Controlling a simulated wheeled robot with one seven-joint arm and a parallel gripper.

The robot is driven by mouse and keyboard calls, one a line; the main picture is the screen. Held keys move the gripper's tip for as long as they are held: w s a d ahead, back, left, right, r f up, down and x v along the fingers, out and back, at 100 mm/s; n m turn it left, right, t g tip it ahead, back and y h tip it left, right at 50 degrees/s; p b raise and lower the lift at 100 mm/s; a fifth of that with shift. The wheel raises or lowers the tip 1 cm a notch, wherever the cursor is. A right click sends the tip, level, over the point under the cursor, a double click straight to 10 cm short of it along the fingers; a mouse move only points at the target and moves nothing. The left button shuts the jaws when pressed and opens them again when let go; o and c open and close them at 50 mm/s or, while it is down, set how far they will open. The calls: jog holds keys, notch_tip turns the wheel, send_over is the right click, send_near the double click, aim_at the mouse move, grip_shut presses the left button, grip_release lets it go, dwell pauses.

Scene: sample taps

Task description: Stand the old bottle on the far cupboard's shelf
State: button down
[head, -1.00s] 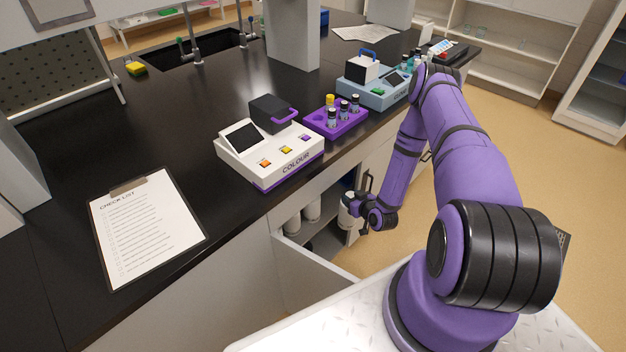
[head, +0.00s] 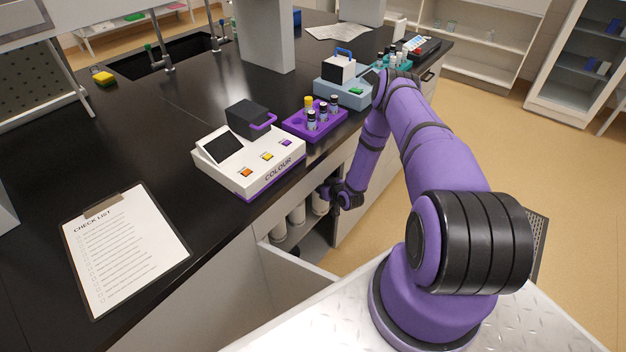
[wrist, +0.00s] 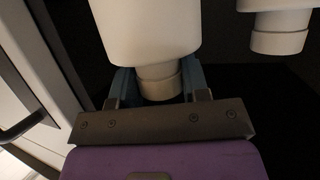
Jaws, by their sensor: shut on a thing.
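My gripper (head: 338,194) is at the open cupboard (head: 330,234) under the dark bench. It is shut on a white bottle (head: 320,203), which sits among the other white bottles at the opening. In the wrist view the held bottle (wrist: 147,32) shows large, with the blue-grey fingers (wrist: 156,84) on either side of its narrower cream neck or cap. I cannot tell whether its base touches a shelf. No label on it is visible.
Other white bottles (head: 297,213) stand left of the held one; one also shows in the wrist view (wrist: 279,30). An open cupboard door (head: 305,275) sticks out in front. A colour meter (head: 250,155) and purple vial rack (head: 315,125) stand on the bench above.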

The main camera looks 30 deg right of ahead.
jog(key=r+x, duration=0.1)
jog(key=x, duration=0.5)
jog(key=shift+w, duration=0.25)
dwell(0.3)
jog(key=shift+f, duration=0.2)
jog(key=c, duration=0.6)
grip_release()
jog(key=v, duration=1.2)
